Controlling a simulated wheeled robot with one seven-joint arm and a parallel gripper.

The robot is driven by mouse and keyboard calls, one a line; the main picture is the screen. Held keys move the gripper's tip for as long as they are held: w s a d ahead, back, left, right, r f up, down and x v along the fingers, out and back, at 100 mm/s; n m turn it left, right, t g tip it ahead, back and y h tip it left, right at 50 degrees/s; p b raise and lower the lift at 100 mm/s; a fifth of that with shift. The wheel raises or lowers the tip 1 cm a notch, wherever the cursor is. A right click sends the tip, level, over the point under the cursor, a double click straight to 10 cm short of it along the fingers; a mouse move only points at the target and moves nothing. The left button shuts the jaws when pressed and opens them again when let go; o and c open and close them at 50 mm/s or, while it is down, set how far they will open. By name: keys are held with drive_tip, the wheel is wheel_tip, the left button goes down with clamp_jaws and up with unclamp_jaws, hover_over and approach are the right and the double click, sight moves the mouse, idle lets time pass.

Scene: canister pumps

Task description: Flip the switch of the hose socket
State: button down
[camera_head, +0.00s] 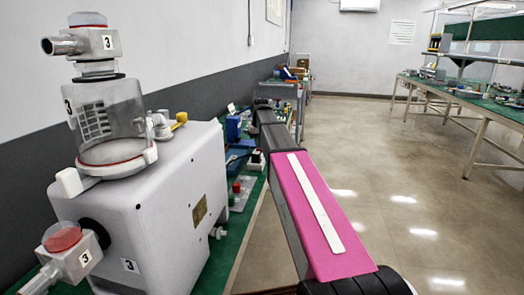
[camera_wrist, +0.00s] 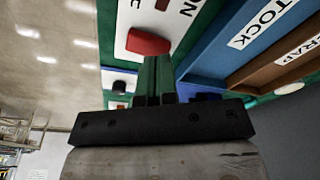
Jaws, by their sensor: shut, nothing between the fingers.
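In the wrist view, my gripper (camera_wrist: 158,62) is shut and empty. Its fingertips are close to a red rocker-like switch (camera_wrist: 148,42) on a white plate (camera_wrist: 125,18). I cannot tell whether they touch it. Part of the lettering on the plate reads "N". A second white plate with a black knob (camera_wrist: 121,85) lies left of the fingers. I cannot tell which plate belongs to the hose socket. In the head view, a red part (camera_head: 236,187) on a white plate shows on the green bench beside the pump. My gripper cannot be made out there.
In the wrist view, a blue tray (camera_wrist: 225,48) marked "STOCK" and a brown tray (camera_wrist: 290,70) stand right of the switch. In the head view, a white canister pump (camera_head: 150,215) marked "3" fills the left. The floor (camera_head: 400,190) on the right is clear up to another bench (camera_head: 500,115).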

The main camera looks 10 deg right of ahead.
drive_tip(key=shift+f, duration=0.55)
drive_tip(key=shift+r, duration=0.1)
idle(0.3)
drive_tip(key=shift+r, duration=3.45)
